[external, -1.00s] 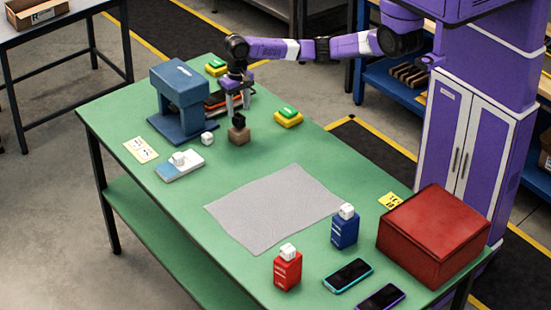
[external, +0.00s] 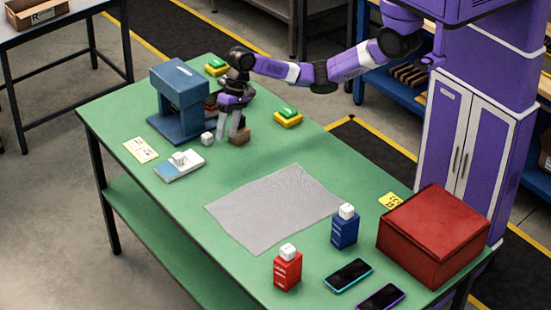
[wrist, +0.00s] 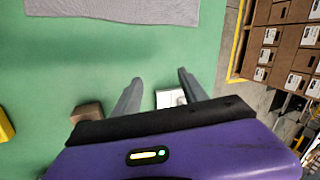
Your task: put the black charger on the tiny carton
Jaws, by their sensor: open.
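A small brown carton (external: 241,137) stands on the green table near the blue stand. In the wrist view the brown carton (wrist: 87,111) is left of my fingers, partly covered by the gripper body. My gripper (external: 229,136) is open, with its fingers pointing down just left of the carton in the external view. In the wrist view my gripper (wrist: 157,88) has its two fingers apart. I cannot make out the black charger in either current view; the gripper may hide it.
The blue stand (external: 180,99) is close behind. A yellow-green block (external: 288,118) lies to the right. The grey mat (external: 275,208) is bare.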

